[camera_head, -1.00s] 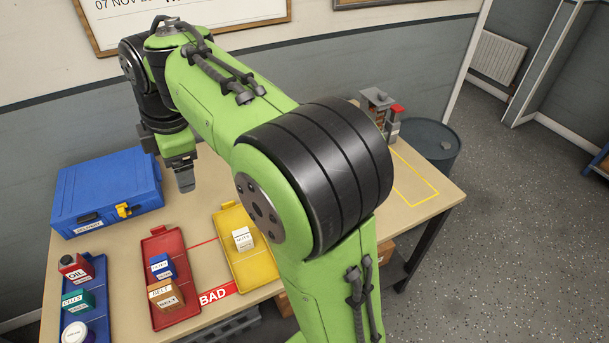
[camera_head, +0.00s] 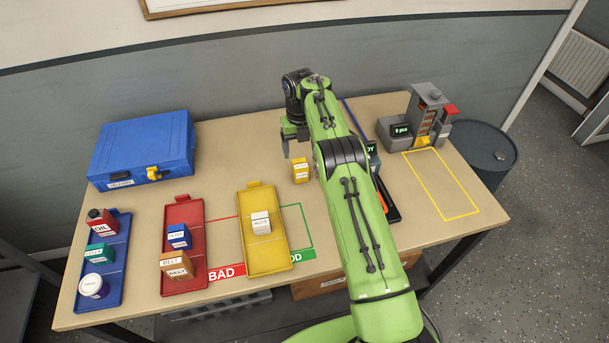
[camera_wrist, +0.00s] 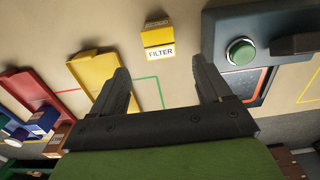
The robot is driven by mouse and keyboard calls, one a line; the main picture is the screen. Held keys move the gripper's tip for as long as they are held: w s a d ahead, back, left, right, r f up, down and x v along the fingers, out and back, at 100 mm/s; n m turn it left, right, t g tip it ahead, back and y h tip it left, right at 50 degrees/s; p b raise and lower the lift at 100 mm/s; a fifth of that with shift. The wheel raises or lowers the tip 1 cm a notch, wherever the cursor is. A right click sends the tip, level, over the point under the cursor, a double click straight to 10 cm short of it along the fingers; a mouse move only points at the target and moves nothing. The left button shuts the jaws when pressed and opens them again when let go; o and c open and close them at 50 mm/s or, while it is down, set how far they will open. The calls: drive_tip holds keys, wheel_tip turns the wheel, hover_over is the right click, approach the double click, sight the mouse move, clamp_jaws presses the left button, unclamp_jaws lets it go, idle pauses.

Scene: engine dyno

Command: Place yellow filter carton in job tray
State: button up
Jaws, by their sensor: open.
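The yellow filter carton (camera_head: 300,171) stands on the table right of the yellow tray (camera_head: 264,254). In the wrist view the carton (camera_wrist: 158,40), labelled FILTER, sits beyond and between my two fingertips, touching neither. My gripper (camera_head: 289,150) is open and empty above the table, just behind the carton in the head view. Both fingers also show in the wrist view (camera_wrist: 163,74). The yellow tray holds a white carton (camera_head: 261,223). A red tray (camera_head: 187,214) and a blue tray (camera_head: 107,256) stand to its left. No readable label shows which is the job tray.
The red tray holds a blue and a brown carton; the blue tray holds several containers. A blue case (camera_head: 142,150) lies at back left. A grey device (camera_head: 428,118) stands at back right. A dark station with a green button (camera_wrist: 241,52) lies right of the carton.

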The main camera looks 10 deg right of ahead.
sight(301, 164)
drive_tip(key=f+b, duration=0.1)
drive_tip(key=f, duration=0.9)
drive_tip(key=shift+w+b, duration=0.2)
drive_tip(key=shift+b, duration=0.1)
drive_tip(key=shift+r, duration=0.1)
drive_tip(key=c, duration=1.2)
wheel_tip(301, 164, up, 10)
drive_tip(key=p, duration=0.2)
drive_tip(key=shift+p, duration=0.4)
